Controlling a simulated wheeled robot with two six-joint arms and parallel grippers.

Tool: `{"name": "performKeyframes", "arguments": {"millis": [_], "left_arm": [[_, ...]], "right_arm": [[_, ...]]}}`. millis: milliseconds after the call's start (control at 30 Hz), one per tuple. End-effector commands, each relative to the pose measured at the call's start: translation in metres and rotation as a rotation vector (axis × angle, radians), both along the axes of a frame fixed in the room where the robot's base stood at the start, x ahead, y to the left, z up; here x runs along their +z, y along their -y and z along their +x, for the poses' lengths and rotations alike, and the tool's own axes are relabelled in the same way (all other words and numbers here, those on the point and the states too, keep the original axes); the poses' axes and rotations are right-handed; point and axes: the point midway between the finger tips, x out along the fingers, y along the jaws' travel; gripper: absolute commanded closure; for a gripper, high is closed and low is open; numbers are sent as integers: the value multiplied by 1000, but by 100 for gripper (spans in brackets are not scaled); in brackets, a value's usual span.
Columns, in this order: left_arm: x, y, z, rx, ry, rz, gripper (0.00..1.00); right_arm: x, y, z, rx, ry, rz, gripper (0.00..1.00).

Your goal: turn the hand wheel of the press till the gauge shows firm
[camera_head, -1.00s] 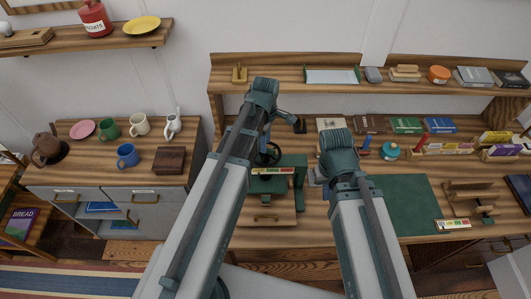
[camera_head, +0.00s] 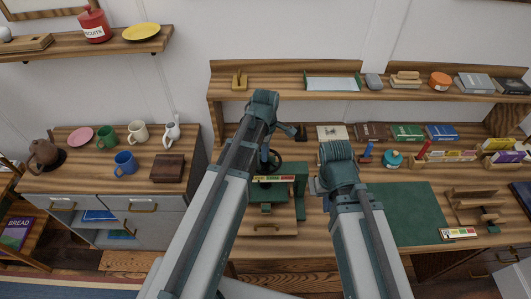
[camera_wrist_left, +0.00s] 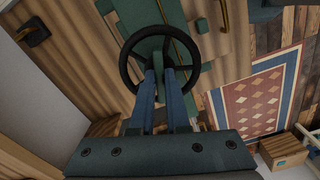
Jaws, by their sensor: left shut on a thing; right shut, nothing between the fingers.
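The green press (camera_head: 298,178) stands on the bench in the head view, with its dark hand wheel (camera_head: 275,160) at the upper left. A coloured gauge strip (camera_head: 273,179) is on its front; its reading is too small to tell. My left gripper (camera_head: 265,158) is at the wheel, partly hidden by my arm. In the left wrist view its blue fingers (camera_wrist_left: 160,82) are shut on part of the hand wheel (camera_wrist_left: 124,62), inside the near side of the ring. My right gripper (camera_head: 318,184) is shut and empty right of the press, mostly hidden by its arm.
A green mat (camera_head: 405,210) lies to the right, beside a wooden stand (camera_head: 475,205) and a second coloured strip (camera_head: 458,233). Books, blocks and a teal round object (camera_head: 392,159) line the bench back. Mugs and a teapot stand on the left cabinet (camera_head: 75,180).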

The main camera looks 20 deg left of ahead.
Motion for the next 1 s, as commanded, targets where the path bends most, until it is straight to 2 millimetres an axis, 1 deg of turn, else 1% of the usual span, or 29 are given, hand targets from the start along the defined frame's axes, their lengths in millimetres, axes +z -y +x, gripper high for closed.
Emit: {"name": "performKeyframes", "arguments": {"millis": [167,367,567,1000], "left_arm": [[0,0,0,-8,0,0,100],[0,0,0,-75,0,0,100],[0,0,0,-223,0,0,100],[0,0,0,-607,0,0,100]], "right_arm": [[0,0,0,0,0,0,100],[0,0,0,0,0,0,100],[0,0,0,0,0,0,100],[0,0,0,0,0,0,100]]}}
